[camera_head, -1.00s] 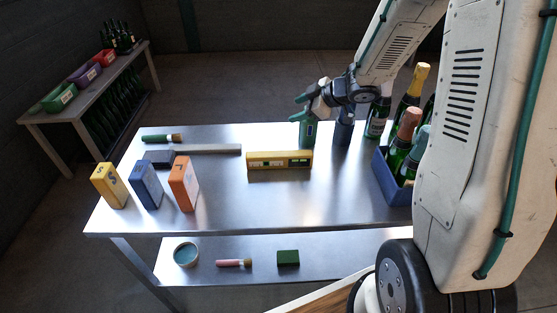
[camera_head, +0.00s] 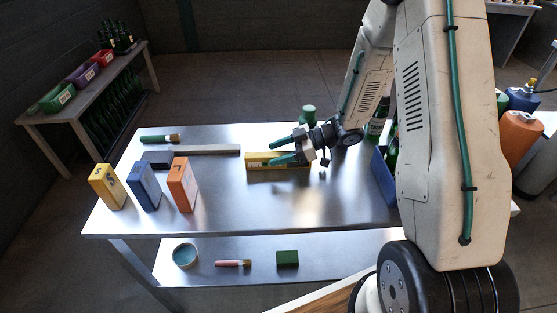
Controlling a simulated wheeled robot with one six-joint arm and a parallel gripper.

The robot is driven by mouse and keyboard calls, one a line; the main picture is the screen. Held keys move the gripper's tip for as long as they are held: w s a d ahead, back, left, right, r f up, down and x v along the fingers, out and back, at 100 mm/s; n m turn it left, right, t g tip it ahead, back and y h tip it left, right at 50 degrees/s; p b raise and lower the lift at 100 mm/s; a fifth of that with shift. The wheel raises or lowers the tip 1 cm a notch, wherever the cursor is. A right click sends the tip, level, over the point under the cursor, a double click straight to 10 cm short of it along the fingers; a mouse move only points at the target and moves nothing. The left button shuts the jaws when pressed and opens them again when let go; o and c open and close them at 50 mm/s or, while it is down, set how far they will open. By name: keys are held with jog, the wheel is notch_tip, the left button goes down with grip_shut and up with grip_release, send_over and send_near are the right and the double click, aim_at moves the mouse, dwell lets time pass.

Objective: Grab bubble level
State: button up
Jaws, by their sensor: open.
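The yellow bubble level (camera_head: 259,160) lies on the steel table (camera_head: 250,205), toward its back middle. Its right part and face are partly hidden by my gripper. My gripper (camera_head: 273,151) is open, with its two green fingers pointing left over the level. I cannot tell whether the fingers touch it.
Yellow, blue and orange boxes (camera_head: 183,184) stand at the table's left. A grey bar (camera_head: 208,149) and a green-handled brush (camera_head: 160,138) lie behind them. A blue crate (camera_head: 385,180) is at the right, partly behind my arm. A green cylindrical thing (camera_head: 308,114) stands behind my gripper. The front middle is clear.

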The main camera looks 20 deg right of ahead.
jog(key=shift+w+a+f, duration=0.1)
jog(key=shift+a+f, duration=0.05)
jog(key=shift+a, duration=0.25)
jog(key=shift+c, duration=0.3)
jog(key=c, duration=1.1)
